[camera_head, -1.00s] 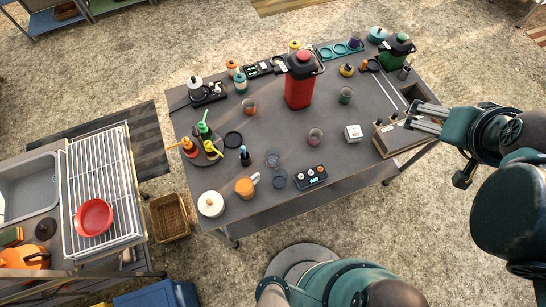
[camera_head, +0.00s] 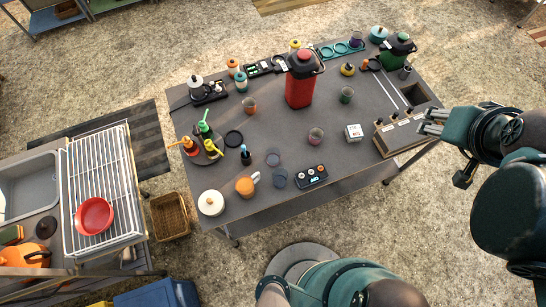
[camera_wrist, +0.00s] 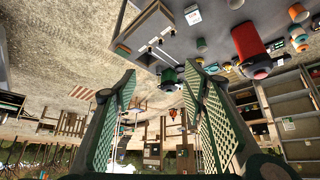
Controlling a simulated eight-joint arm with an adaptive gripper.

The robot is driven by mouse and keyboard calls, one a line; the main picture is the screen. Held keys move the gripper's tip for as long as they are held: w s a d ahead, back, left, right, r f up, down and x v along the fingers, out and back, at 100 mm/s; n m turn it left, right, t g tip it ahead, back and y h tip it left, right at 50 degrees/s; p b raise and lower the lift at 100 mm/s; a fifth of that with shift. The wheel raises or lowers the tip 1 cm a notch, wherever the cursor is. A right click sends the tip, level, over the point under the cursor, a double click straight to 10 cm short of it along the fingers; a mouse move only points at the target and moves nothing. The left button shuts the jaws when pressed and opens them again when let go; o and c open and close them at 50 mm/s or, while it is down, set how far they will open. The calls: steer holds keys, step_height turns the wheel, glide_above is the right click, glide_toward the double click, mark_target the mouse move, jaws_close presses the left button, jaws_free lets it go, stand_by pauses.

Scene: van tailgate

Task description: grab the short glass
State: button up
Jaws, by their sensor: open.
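Several small tumblers stand on the dark table (camera_head: 294,190): a pinkish one (camera_head: 315,136) near the middle, an orange one (camera_head: 249,104) to its left, a green one (camera_head: 346,95) to its upper right, and a clear, faint one (camera_head: 273,157) near the front. I cannot tell which of them is the short glass. My gripper (camera_head: 424,121) is by the table's right end, clear of the tumblers. In the wrist view my gripper (camera_wrist: 187,98) is open and empty, its two fingers wide apart.
A red airpot (camera_head: 299,88) stands at the back centre. A box with knobs (camera_head: 402,132) sits at the right end, close to my gripper. A bottle caddy (camera_head: 205,146) is on the left, and an orange mug (camera_head: 246,186) at the front. Table surface between tumblers is mostly clear.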

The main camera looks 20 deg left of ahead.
steer(key=m+g+b, duration=0.7)
steer(key=m+b, duration=0.2)
steer(key=b, duration=0.4)
glide_above(273, 156)
steer(key=s, duration=0.2)
step_height(273, 156, down, 36)
steer(key=shift+w+d, duration=0.2)
steer(key=shift+d, duration=0.15)
steer(key=shift+f+b, duration=0.4)
steer(key=shift+f, duration=0.9)
steer(key=shift+f, duration=0.1)
steer(key=shift+f+b, duration=0.4)
steer(key=shift+f, duration=2.1)
